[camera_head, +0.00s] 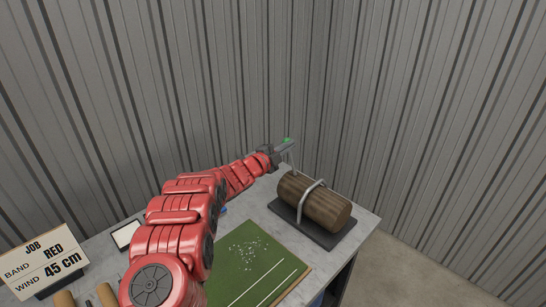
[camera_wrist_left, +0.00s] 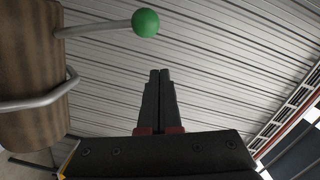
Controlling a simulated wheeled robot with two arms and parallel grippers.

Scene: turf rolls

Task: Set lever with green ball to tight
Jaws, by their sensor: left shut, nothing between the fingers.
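The green ball (camera_head: 287,140) is the tip of a thin grey lever by the back end of the brown wooden roller (camera_head: 313,202). In the left wrist view the ball (camera_wrist_left: 145,22) sits at the end of the lever rod (camera_wrist_left: 92,29), which comes out of the roller (camera_wrist_left: 28,70). My left gripper (camera_head: 283,148) is close to the ball in the head view. In the left wrist view its fingers (camera_wrist_left: 160,72) are shut and empty, with the ball ahead and slightly left, apparently apart from them. My right gripper is out of view.
The roller lies on a dark base (camera_head: 285,217) with a metal hoop (camera_head: 308,197) over it. A green turf mat (camera_head: 232,270) with pale bits lies on the grey table. A job sign (camera_head: 42,262) reads RED, 45 cm. Corrugated walls stand behind.

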